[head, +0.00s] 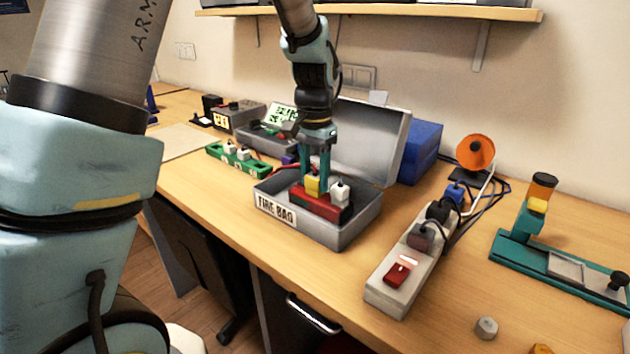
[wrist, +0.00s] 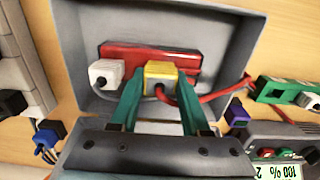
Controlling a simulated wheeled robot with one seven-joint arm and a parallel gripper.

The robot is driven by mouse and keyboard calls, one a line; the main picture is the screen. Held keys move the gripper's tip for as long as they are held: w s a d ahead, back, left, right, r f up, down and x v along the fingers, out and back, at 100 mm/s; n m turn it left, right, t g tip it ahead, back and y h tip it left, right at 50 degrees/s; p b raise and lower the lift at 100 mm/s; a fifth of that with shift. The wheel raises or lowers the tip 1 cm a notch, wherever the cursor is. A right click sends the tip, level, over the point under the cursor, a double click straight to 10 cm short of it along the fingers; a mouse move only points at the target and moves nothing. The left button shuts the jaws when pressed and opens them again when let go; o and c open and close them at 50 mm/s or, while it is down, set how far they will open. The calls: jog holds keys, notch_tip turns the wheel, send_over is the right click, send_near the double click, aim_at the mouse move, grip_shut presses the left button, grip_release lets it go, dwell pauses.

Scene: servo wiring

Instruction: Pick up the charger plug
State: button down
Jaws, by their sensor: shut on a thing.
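The yellow plug (head: 313,186), which looks to be the charger plug, is at the red battery pack (head: 318,205) inside the grey metal box marked FIRE BAG (head: 330,235). In the wrist view the yellow plug (wrist: 160,73) sits between the teal fingers of my gripper (wrist: 160,88), which is shut on it. A red lead (wrist: 208,97) runs from it to the right. Whether the plug is seated or just clear of the pack, I cannot tell. A white plug (wrist: 106,73) is beside it on the left, and shows in the head view (head: 340,192).
The box's raised lid (head: 370,140) stands behind my gripper. A charger with a lit screen (head: 283,113) and a green strip (head: 238,160) are to the left. A power strip (head: 390,285) with plugs and cables is to the right, then a teal stand (head: 545,255).

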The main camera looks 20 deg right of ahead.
aim_at(315, 175)
notch_tip(315, 175, up, 10)
jog(key=shift+b, duration=0.8)
